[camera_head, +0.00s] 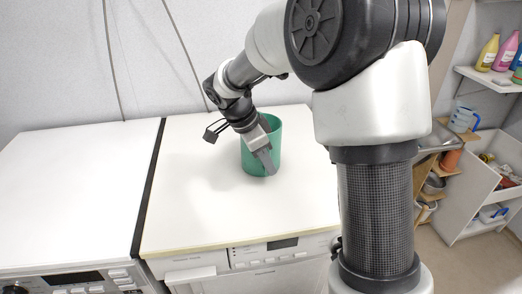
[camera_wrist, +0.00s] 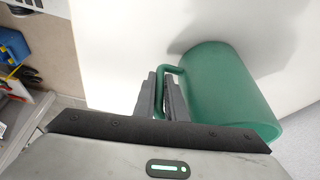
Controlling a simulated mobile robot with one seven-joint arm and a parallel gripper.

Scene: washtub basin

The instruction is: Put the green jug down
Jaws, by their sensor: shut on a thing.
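The green jug (camera_head: 247,158) is upright at the white top of the right-hand machine (camera_head: 200,205) in the head view; whether its base touches the top I cannot tell. In the wrist view the jug (camera_wrist: 220,95) lies to the right of the fingers, with its handle (camera_wrist: 176,72) reaching between them. My gripper (camera_head: 268,165) is in front of the jug in the head view and hides part of it. In the wrist view my gripper (camera_wrist: 162,92) is shut on the handle.
A second white machine top (camera_head: 70,185) is to the left, beyond a dark gap (camera_head: 150,185). The white surface around the jug is clear. A wall stands behind. At the right are a shelf with bottles (camera_head: 488,52) and a sink area with a blue-and-clear container (camera_head: 462,120).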

